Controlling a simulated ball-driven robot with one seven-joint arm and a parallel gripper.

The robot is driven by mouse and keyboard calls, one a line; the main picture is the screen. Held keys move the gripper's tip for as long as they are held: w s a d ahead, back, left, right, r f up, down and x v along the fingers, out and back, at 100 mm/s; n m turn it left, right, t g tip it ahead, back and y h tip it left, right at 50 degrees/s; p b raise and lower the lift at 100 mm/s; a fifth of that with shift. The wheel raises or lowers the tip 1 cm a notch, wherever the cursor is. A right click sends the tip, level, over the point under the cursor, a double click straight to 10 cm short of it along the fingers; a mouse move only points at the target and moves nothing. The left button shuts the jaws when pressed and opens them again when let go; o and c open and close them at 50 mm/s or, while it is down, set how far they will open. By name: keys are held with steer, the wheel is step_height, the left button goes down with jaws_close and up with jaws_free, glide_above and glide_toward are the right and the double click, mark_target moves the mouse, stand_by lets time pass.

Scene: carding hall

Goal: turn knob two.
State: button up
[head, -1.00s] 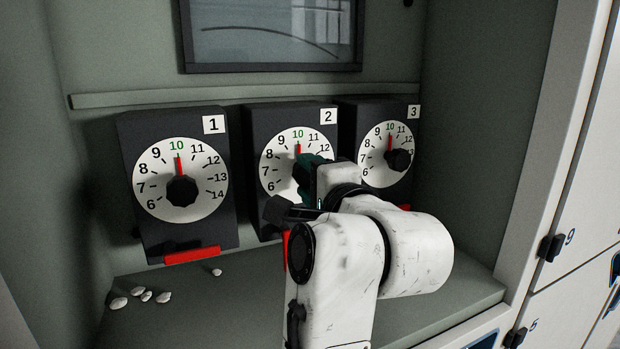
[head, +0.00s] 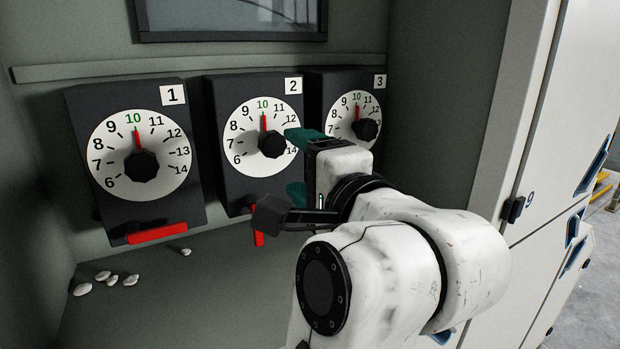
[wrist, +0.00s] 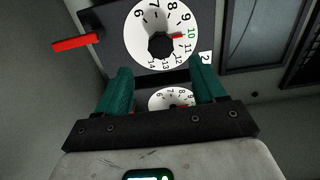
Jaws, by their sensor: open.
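Knob two is a black knob (head: 272,144) on a white dial marked 6 to 14, on the dark box with the label 2 (head: 293,86). Its red pointer stands at the green 10. The knob also shows in the wrist view (wrist: 161,46), beyond the fingertips. My gripper (head: 299,164) has teal fingers, spread apart with nothing between them. It is to the right of knob two and clear of it in the head view. The right edge of the dial is partly covered by the upper finger.
Box one's knob (head: 142,166) and box three's knob (head: 366,129) stand either side, pointers near 10. Red bars show below box one (head: 157,233) and box two (head: 258,239). White pebbles (head: 104,276) lie on the shelf (head: 190,310). A pale cabinet wall (head: 520,100) bounds the right.

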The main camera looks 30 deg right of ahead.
steer(key=shift+s+b, duration=1.3)
steer(key=shift+b, duration=0.85)
steer(key=shift+s, duration=0.1)
